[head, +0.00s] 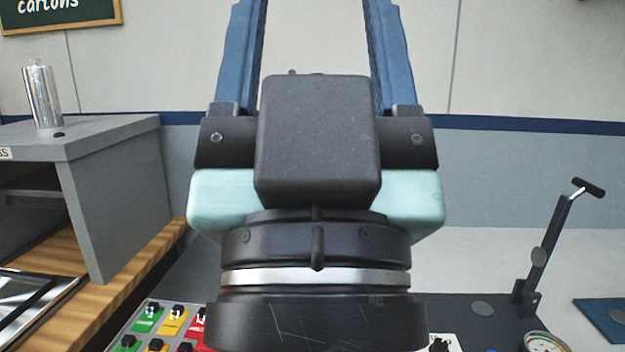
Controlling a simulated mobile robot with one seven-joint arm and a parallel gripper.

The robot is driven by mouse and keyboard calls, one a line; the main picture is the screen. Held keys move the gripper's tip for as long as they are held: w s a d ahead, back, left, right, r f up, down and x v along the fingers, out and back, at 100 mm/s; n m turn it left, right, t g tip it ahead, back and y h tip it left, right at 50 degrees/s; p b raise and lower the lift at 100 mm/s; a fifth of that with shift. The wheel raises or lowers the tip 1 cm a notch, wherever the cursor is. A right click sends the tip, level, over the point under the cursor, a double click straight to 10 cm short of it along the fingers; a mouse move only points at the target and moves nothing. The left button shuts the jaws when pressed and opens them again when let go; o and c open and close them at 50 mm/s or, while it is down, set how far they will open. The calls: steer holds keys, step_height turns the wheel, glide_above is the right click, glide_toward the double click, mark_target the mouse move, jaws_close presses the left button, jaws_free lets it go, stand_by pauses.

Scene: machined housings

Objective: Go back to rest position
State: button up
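My gripper (314,20) fills the middle of the head view, pointing up and away from the camera. Its two blue fingers stand wide apart, and their tips are cut off by the top edge. Only the pale wall shows between them, so I see nothing held. The black and pale-green gripper body hides the middle of the scene behind it.
A grey shelf unit (110,140) with a silver cylinder (41,96) stands at left on a wooden surface (135,268). A panel of coloured buttons (172,320) is at lower left. A black lever (548,245), a gauge (543,342) and a blue plate (600,312) are at right.

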step_height(320, 180, down, 9)
steer(key=b, duration=0.6)
step_height(320, 180, up, 23)
steer(key=p, duration=2.3)
steer(key=shift+w+a+r, duration=0.15)
steer(key=shift+w+r, duration=0.05)
